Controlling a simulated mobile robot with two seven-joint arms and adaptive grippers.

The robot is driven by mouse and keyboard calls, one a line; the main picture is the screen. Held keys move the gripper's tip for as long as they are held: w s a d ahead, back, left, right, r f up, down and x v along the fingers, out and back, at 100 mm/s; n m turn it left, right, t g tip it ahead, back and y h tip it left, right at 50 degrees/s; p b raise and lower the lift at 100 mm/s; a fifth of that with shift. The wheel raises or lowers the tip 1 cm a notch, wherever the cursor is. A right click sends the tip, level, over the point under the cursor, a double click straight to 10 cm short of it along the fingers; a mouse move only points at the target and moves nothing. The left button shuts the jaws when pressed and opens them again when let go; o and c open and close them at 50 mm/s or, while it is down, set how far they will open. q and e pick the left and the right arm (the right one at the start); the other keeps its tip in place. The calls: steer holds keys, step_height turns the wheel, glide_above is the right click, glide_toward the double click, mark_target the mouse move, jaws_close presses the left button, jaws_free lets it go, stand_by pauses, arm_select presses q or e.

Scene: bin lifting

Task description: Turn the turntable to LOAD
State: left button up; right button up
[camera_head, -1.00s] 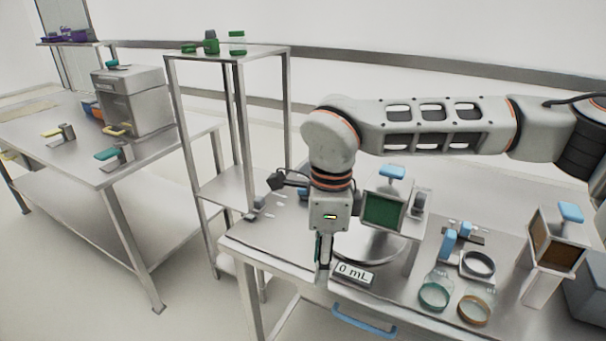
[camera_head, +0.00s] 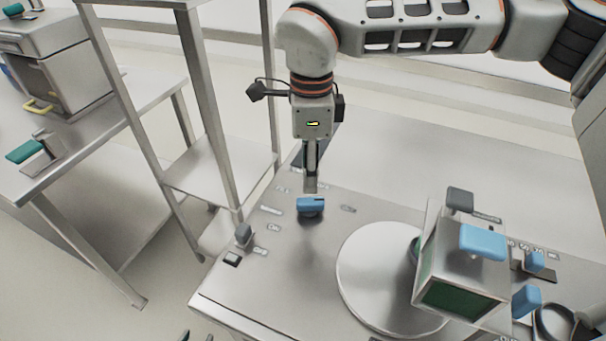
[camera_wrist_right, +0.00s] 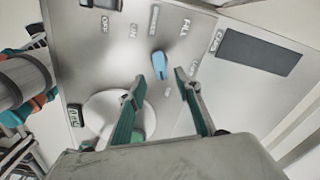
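A blue knob (camera_head: 311,207) stands on the metal worktop, left of the round turntable disc (camera_head: 362,275). My right gripper (camera_head: 310,187) points down just above the knob. In the right wrist view its two fingers (camera_wrist_right: 160,76) are apart, with the blue knob (camera_wrist_right: 158,63) in line with the gap, just past the tips. I cannot tell whether they touch it. The turntable disc (camera_wrist_right: 100,105) is partly hidden by a finger. Dark tips of my left gripper (camera_head: 198,337) show apart at the bottom edge.
A box with a blue handle (camera_head: 465,285) overhangs the disc's right side. A grey switch (camera_head: 243,235) with ON/OFF labels stands left of the knob. A metal shelf rack (camera_head: 205,110) stands behind on the left. The worktop behind the disc is clear.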

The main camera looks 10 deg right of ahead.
mark_target(309, 200)
steer(key=shift+f, duration=3.8)
jaws_close()
